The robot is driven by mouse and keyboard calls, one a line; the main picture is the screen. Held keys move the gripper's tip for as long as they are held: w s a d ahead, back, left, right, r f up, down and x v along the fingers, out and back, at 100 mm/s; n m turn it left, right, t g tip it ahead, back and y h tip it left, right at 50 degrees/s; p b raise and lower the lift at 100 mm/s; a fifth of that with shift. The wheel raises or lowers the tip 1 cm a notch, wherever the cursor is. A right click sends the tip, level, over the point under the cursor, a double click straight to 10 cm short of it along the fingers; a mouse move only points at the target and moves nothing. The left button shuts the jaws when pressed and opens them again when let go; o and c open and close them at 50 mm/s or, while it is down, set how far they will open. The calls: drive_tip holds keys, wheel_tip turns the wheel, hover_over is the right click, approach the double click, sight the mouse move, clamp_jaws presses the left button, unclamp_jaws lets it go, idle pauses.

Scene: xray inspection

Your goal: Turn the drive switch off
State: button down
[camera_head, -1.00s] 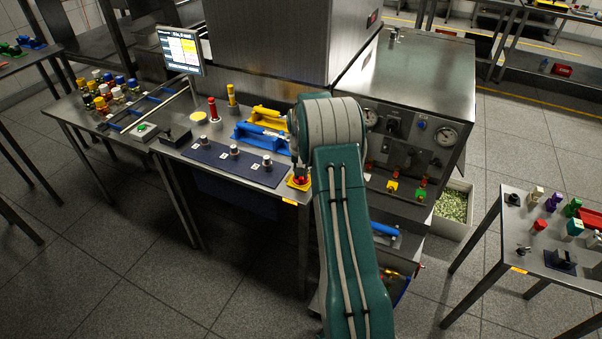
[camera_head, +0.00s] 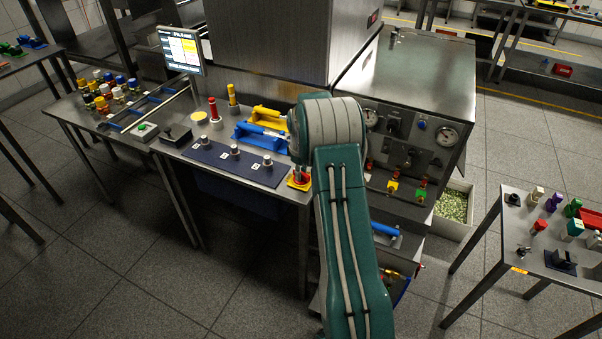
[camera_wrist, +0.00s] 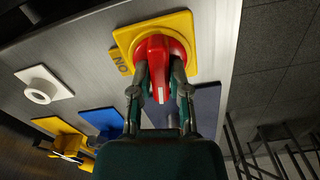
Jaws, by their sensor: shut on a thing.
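The drive switch is a red rotary handle (camera_wrist: 158,60) on a square yellow plate (camera_wrist: 124,38), seen close in the wrist view. The plate carries the letters "ON" at its left. In the head view the switch (camera_head: 299,180) sits at the front right corner of the steel table, partly behind my arm. My gripper (camera_wrist: 160,84) has a finger on each side of the red handle and is shut on it. The handle's white mark points toward my gripper. In the head view the fingers are mostly hidden by my arm.
Left of the switch is a dark blue mat (camera_head: 215,158) with several knobs. Blue (camera_head: 247,134) and yellow (camera_head: 270,116) handled items lie behind it. A panel with gauges (camera_head: 412,140) stands to the right. A separate table (camera_head: 520,240) is at the far right.

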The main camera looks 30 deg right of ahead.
drive_tip(key=shift+f+n, duration=0.1)
drive_tip(key=shift+n, duration=1)
drive_tip(key=c, duration=0.6)
unclamp_jaws()
wheel_tip(320, 180, up, 12)
